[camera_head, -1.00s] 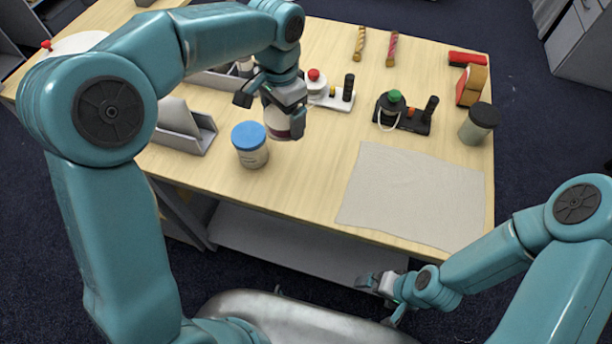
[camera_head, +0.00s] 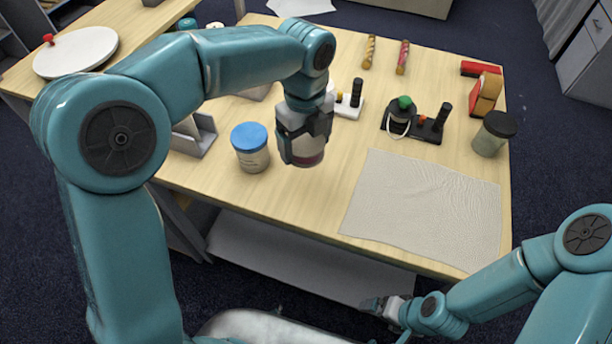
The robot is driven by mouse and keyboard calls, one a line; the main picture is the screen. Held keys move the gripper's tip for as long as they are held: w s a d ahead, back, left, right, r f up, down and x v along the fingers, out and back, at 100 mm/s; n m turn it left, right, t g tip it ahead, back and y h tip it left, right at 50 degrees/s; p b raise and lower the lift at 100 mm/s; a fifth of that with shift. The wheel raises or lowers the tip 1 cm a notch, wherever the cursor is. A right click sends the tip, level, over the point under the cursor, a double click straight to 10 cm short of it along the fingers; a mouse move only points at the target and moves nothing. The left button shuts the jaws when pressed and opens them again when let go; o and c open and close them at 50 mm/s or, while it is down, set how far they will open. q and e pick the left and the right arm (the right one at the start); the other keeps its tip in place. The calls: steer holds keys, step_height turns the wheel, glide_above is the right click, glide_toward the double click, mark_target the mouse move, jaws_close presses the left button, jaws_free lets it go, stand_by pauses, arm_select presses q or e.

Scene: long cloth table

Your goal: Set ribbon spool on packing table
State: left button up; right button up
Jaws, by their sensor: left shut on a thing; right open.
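My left gripper (camera_head: 304,138) is shut on a pale cylinder with a dark red band (camera_head: 308,158) and holds it over the wooden table (camera_head: 240,199). The fingers cover much of it, so I cannot tell surely whether it is the ribbon spool. A gap between its underside and the table is hard to judge. A blue-lidded jar (camera_head: 251,158) stands just left of it, apart. My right gripper (camera_head: 374,305) is open and empty, low beyond the table's front edge.
A grey cloth (camera_head: 422,208) lies front right. Black (camera_head: 425,129) and white (camera_head: 349,106) stands carry small items. A dark-lidded jar (camera_head: 490,139) and a red-and-tan object (camera_head: 485,94) are at the right edge. Bare wood lies between the held cylinder and the cloth.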

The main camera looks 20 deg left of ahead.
arm_select(q)
glide_above(306, 184)
step_height(306, 184, down, 6)
steer(key=shift+f, duration=0.8)
steer(key=shift+w+f, duration=0.1)
steer(key=shift+f, duration=1.75)
